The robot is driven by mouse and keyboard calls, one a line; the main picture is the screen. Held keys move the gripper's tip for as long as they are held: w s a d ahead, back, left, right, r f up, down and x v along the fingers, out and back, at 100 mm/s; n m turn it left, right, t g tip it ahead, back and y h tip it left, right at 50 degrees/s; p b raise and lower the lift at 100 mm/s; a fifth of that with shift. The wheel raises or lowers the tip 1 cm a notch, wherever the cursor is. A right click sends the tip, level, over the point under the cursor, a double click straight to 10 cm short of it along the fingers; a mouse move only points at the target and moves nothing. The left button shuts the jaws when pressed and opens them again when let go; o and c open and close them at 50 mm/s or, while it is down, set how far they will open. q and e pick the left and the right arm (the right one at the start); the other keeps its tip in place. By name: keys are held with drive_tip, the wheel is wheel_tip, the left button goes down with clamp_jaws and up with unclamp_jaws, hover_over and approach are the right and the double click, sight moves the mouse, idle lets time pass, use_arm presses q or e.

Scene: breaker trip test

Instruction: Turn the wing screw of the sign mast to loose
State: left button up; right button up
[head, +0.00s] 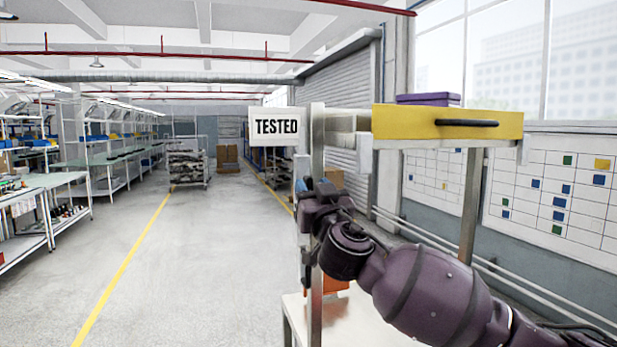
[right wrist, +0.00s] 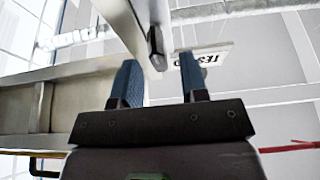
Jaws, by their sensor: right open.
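The sign mast (head: 316,140) is an upright pale metal post with a white "TESTED" sign (head: 275,127) near its top. In the right wrist view the mast (right wrist: 128,22) runs in from the top, and the sign (right wrist: 205,58) shows partly behind a fingertip. A small dark piece (right wrist: 155,42), apparently the wing screw, juts from the mast between and just beyond the fingertips. My right gripper (right wrist: 158,80) is open with blue fingers around an empty gap. In the head view my right gripper (head: 308,190) is at the mast below the sign, hiding the screw. My left gripper is not seen.
A yellow drawer front (head: 410,121) with a black handle (head: 467,123) stands right of the mast, above my right arm. A purple box (head: 428,99) lies above it. A pale lower surface (head: 350,318) is below. The floor to the left is open.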

drive_tip(key=shift+p+x, duration=0.3)
drive_tip(key=shift+x, duration=1.2)
clamp_jaws()
